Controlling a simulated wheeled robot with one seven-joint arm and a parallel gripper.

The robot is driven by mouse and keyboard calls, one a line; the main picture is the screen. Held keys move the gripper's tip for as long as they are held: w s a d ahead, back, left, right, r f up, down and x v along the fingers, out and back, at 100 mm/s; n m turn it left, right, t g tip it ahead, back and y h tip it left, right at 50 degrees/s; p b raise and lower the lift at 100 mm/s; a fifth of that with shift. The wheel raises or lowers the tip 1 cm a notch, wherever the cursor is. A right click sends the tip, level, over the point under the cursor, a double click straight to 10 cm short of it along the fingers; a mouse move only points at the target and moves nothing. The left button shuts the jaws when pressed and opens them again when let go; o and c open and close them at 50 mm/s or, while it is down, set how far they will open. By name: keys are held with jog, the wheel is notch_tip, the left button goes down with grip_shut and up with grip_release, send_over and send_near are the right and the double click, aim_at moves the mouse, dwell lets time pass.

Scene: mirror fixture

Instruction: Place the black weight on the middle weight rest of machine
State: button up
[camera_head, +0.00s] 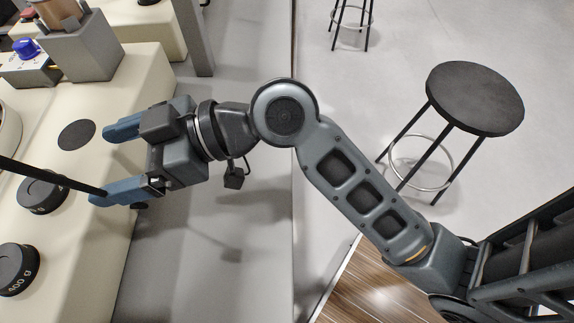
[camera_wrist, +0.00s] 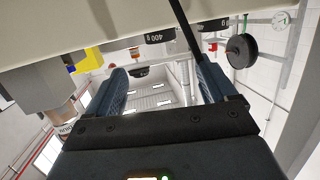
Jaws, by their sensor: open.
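My gripper (camera_head: 115,163) is open and empty at the edge of a cream surface (camera_head: 140,85). One finger is near a flat dark disc (camera_head: 77,135), which may be a weight rest. A black weight (camera_head: 42,193) stands left of the other finger, partly behind a thin black rod. A second black weight (camera_head: 17,268), marked 400 g, is nearer the bottom left. The wrist view shows both fingers apart (camera_wrist: 160,80), with a black weight marked 400 g (camera_wrist: 160,37) beyond them. I cannot tell which weight is meant.
The thin black rod (camera_head: 60,178) reaches across to one fingertip and appears to cross or touch it. A grey block with a brown cylinder (camera_head: 88,50) and a box with a blue knob (camera_head: 26,48) stand at top left. A black stool (camera_head: 475,95) stands on open floor.

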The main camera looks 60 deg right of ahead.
jog(key=s+d+f+m+h, duration=0.1)
jog(key=f, duration=0.1)
jog(key=s+d+f+m+t+h, duration=0.1)
jog(key=s+d+f+m, duration=0.1)
jog(key=s+d+f+m+h, duration=0.1)
jog(key=s+d+f+h, duration=0.1)
jog(key=f, duration=0.1)
jog(key=shift+m+t, duration=0.3)
jog(key=s+d+f+m+h, duration=0.1)
jog(key=s, duration=0.1)
jog(key=s+d+f+m+h, duration=0.1)
jog(key=s+d, duration=0.1)
jog(key=s+d+f+m+h, duration=0.1)
jog(key=s+d, duration=0.1)
jog(key=s, duration=0.1)
jog(key=shift+f+t+h, duration=0.4)
jog(key=s+d+r+h, duration=0.1)
jog(key=s+d+r, duration=0.1)
jog(key=s, duration=0.6)
jog(key=s+d+r+m+t+h, duration=0.1)
jog(key=s+d+r+h, duration=0.1)
jog(key=s, duration=0.7)
jog(key=shift+d, duration=0.1)
